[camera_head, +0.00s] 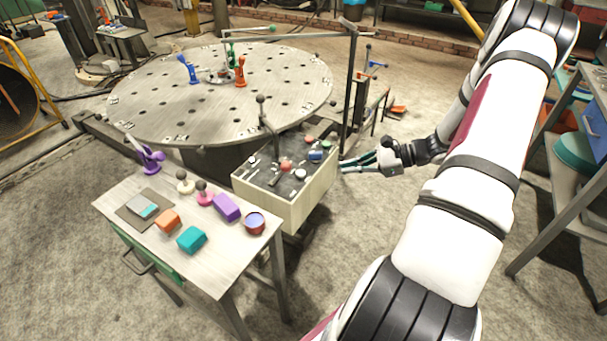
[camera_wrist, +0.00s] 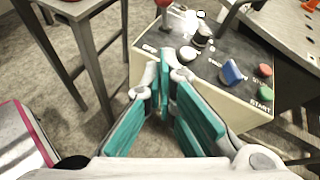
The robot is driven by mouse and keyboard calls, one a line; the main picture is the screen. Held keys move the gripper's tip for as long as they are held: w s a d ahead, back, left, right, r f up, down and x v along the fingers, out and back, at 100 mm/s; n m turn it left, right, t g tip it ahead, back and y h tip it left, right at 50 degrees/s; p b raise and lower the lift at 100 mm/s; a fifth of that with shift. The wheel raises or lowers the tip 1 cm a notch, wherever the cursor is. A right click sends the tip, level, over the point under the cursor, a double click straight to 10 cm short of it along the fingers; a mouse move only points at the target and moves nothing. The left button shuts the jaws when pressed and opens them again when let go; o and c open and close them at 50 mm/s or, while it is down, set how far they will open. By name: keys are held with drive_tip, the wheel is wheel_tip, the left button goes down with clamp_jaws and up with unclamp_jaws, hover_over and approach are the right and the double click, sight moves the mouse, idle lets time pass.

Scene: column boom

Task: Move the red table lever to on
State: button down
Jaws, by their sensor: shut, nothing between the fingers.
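A control box (camera_head: 310,205) with a dark top panel stands between the small table and the round table. A red-knobbed lever (camera_head: 286,167) rises from the panel. In the wrist view the red knob and its stem (camera_wrist: 164,14) are at the top edge, partly cut off by the frame. I cannot read its setting. My gripper (camera_head: 344,166) is just right of the box in the head view, shut and empty. In the wrist view its teal fingers (camera_wrist: 165,82) are together in front of the box's pale side, apart from the lever.
A white knob (camera_wrist: 188,54), a blue switch (camera_wrist: 231,73), a red button (camera_wrist: 265,70) and a green button (camera_wrist: 265,92) share the panel. A tall dark lever (camera_head: 263,112) rises behind. A perforated round table (camera_head: 150,100) and a small table (camera_head: 225,270) flank the box.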

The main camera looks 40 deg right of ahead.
approach(280, 174)
drive_tip(key=shift+w+a+f, duration=0.3)
drive_tip(key=shift+f, duration=0.2)
drive_tip(key=shift+w+a+f, duration=0.25)
drive_tip(key=shift+a+f, duration=0.05)
drive_tip(key=shift+f, duration=0.2)
drive_tip(key=shift+w+a+r+g+p, duration=0.1)
drive_tip(key=shift+w+r+g+p, duration=0.15)
drive_tip(key=shift+r+g+p, duration=0.15)
